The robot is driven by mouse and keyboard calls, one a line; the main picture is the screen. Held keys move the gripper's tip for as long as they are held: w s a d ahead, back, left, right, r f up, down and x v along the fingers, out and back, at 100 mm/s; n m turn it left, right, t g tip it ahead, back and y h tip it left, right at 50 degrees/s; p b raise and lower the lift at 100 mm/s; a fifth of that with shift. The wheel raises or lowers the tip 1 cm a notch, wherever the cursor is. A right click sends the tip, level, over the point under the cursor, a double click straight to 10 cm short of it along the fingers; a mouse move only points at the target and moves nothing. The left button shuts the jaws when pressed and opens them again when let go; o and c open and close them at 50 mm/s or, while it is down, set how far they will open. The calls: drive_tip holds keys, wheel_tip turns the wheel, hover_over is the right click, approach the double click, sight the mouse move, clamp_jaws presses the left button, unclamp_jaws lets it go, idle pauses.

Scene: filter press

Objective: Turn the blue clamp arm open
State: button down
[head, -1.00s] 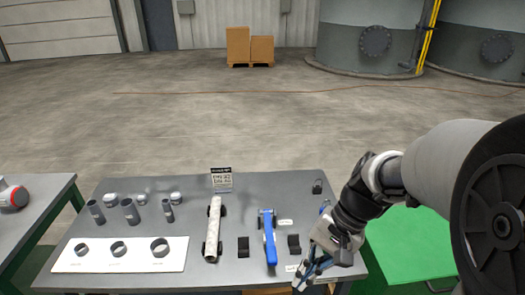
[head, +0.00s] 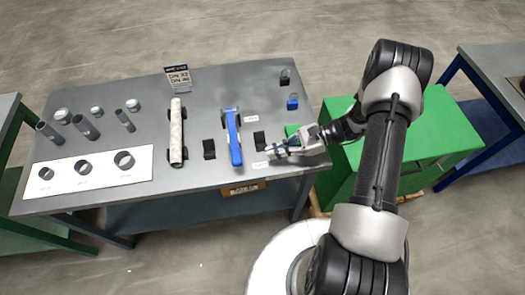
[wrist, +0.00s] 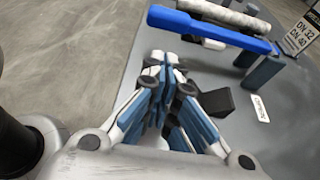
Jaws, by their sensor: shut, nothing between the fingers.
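A white mottled roll (head: 177,130) lies left of the blue arm. Black blocks (head: 209,149) and (head: 259,140) flank the arm. A small blue piece (head: 292,103) sits at the right. Grey tubes (head: 85,127) and a white ring board (head: 75,178) fill the left. A green cabinet (head: 425,135) adjoins the table.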

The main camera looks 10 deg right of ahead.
sight(249, 167)
drive_tip(key=b+x, duration=0.1)
drive_tip(key=x, duration=0.8)
drive_tip(key=shift+a, duration=0.15)
